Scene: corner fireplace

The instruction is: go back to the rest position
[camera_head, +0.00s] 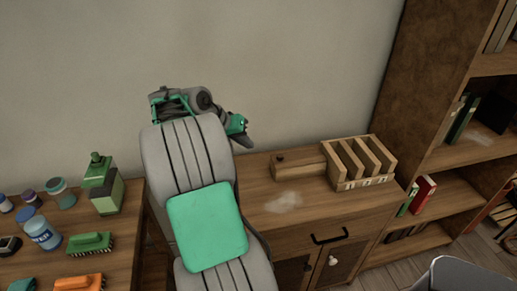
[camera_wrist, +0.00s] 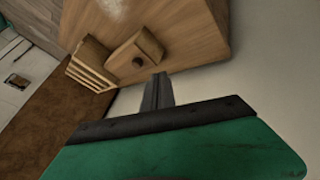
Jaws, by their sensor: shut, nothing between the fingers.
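My gripper (camera_head: 243,139) is in the head view, held up in front of the wall, at the far end of my grey and green arm. Its fingers point down and to the right, toward the wooden cabinet (camera_head: 265,216). In the wrist view the dark fingers of my gripper (camera_wrist: 158,92) are together with nothing between them. The fingertips appear close to a wooden block with a dark knob (camera_wrist: 138,55) in that picture, but I see no contact. My arm hides part of the cabinet's left side and the wall.
A slatted wooden rack (camera_head: 362,163) stands on the cabinet's back right. The left table (camera_head: 125,250) holds jars, brushes and a green bottle (camera_head: 103,185). A tall bookshelf (camera_head: 415,85) stands at the right. The cabinet's front top is clear except for a pale patch.

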